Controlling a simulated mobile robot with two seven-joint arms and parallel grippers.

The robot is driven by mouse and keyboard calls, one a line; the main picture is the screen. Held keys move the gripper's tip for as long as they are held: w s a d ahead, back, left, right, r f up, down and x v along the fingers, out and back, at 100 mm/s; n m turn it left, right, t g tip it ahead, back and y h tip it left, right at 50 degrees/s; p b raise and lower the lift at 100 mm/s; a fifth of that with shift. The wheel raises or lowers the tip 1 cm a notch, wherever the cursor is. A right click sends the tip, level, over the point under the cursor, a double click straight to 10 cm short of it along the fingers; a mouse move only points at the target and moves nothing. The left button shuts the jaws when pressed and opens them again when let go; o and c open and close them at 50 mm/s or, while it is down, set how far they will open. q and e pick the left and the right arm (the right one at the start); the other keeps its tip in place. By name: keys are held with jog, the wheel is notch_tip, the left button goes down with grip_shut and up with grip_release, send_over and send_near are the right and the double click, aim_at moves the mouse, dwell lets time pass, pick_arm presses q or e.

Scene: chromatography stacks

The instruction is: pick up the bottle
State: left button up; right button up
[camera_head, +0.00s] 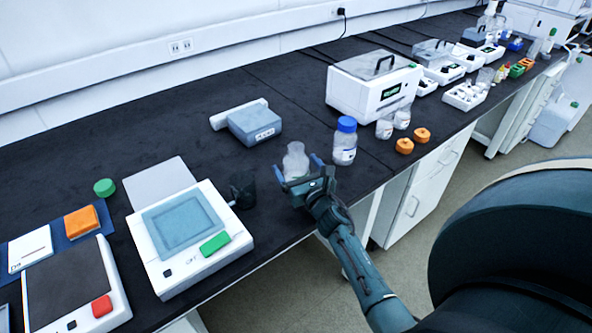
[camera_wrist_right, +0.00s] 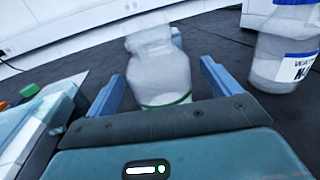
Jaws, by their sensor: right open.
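A clear, whitish bottle (camera_head: 296,160) with a narrower neck stands upright on the black bench near its front edge. It also shows in the right wrist view (camera_wrist_right: 160,77), with a green line low on its body. My right gripper (camera_head: 298,173) is open, with one blue finger on each side of this bottle. In the wrist view a gap shows between the fingers and the bottle. A second bottle (camera_head: 344,147) with a blue cap and a label stands just right of the gripper, close to the right finger. My left gripper is not in view.
A dark cup (camera_head: 243,189) and a white balance (camera_head: 183,240) stand left of the gripper. Two small glass flasks (camera_head: 384,128) and orange blocks (camera_head: 404,146) are to the right. A grey-blue box (camera_head: 254,123) lies behind. Bare bench shows between these things.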

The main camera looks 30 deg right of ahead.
jog(key=shift+w+d, duration=0.1)
jog(key=shift+w, duration=0.4)
jog(key=c, duration=1.2)
